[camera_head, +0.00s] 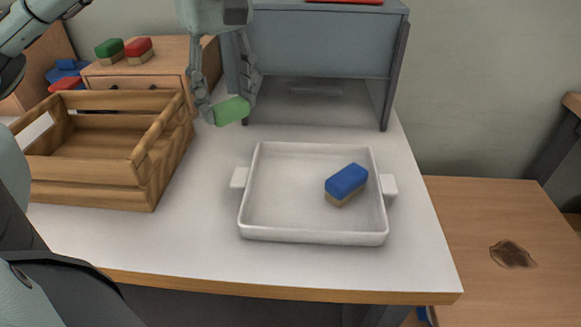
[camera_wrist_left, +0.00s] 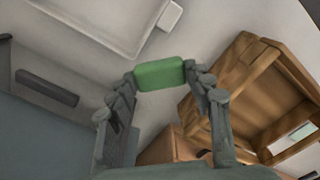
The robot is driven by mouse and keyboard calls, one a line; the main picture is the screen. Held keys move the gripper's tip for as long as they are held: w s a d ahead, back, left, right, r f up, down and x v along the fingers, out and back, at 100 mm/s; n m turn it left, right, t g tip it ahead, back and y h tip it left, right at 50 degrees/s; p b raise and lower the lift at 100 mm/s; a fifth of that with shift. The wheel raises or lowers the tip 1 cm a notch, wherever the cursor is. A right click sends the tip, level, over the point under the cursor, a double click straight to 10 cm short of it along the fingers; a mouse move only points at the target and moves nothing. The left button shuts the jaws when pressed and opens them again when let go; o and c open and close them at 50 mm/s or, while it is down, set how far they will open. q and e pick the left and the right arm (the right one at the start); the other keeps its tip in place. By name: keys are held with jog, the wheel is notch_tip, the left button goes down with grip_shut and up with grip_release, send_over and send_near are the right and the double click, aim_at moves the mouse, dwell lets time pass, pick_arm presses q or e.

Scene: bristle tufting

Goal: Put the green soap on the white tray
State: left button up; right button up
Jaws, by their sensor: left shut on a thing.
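The green soap (camera_head: 232,111) is a small light-green block, held between the fingers of my left gripper (camera_head: 226,106). The gripper points down behind the white tray, near the open front of the grey cabinet. In the left wrist view the green soap (camera_wrist_left: 160,74) sits between both fingertips of the gripper (camera_wrist_left: 161,78). The white tray (camera_head: 312,237) stands on the worktop in front of and to the right of the soap, with a handle at each side. A blue-topped brush (camera_head: 346,182) lies in the tray's right part. My right gripper is not in view.
A wooden crate (camera_head: 95,190) stands left of the tray. Behind it, a green brush (camera_head: 109,48) and a red brush (camera_head: 138,48) stand on a wooden drawer box (camera_head: 170,62). The grey cabinet (camera_head: 320,45) stands at the back. The tray's left part is free.

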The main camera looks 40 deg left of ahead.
pick_arm(q)
send_over(283, 177)
notch_tip(283, 177, down, 5)
jog(key=shift+a+p, duration=0.1)
jog(key=shift+p, duration=0.3)
jog(key=shift+f, duration=0.15)
notch_tip(283, 177, down, 3)
jog(key=shift+f, duration=0.45)
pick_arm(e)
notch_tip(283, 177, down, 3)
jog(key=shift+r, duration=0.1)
pick_arm(q)
jog(key=shift+f, duration=0.1)
